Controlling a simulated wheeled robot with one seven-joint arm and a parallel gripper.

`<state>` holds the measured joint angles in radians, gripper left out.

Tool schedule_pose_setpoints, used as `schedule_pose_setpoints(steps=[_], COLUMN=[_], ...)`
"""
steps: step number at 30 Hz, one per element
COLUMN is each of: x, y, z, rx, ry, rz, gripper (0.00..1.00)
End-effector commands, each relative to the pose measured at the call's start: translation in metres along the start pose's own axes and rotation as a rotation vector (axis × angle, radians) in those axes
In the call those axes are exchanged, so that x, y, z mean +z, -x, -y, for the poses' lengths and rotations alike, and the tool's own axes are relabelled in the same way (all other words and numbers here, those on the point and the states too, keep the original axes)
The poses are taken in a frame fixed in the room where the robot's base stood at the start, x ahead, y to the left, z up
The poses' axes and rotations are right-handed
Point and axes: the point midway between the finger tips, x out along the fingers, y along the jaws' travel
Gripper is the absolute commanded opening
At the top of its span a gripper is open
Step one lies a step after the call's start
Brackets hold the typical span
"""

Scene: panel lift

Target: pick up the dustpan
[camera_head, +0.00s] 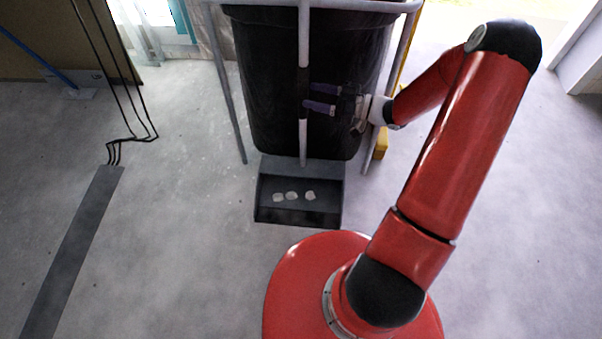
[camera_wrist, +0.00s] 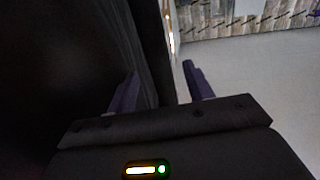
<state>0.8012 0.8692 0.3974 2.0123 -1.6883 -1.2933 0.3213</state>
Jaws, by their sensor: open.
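The dustpan (camera_head: 272,213) is a dark open tray on the floor with several pale lumps in it. Its long upright handle (camera_head: 304,135) is light with a dark grip section, and rises in front of a black bin. My gripper (camera_head: 308,97) comes in from the right at the height of the dark section, its two purple fingers level, one above the other. The fingertips are at or very near the handle; contact cannot be told. In the wrist view my gripper (camera_wrist: 160,80) is open, with a dark upright bar between or just beyond the fingers, too dim to identify surely.
The large black bin (camera_head: 262,85) stands in a grey tube frame (camera_head: 229,90) close behind the handle. A yellow part (camera_head: 380,144) shows at its right. Black rods (camera_head: 122,100) and a dark floor strip (camera_head: 75,250) lie to the left. Floor between is clear.

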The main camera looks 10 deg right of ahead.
Motion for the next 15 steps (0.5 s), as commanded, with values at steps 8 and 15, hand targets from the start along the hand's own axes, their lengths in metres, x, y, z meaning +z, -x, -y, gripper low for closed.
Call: schedule_pose_setpoints(steps=[8, 15], x=[0.001, 0.001], y=[-0.036, -0.037], z=[0.001, 0.000], rx=[-0.001, 0.000], ry=[0.001, 0.001], rz=[0.000, 0.001], gripper=[0.52, 0.45])
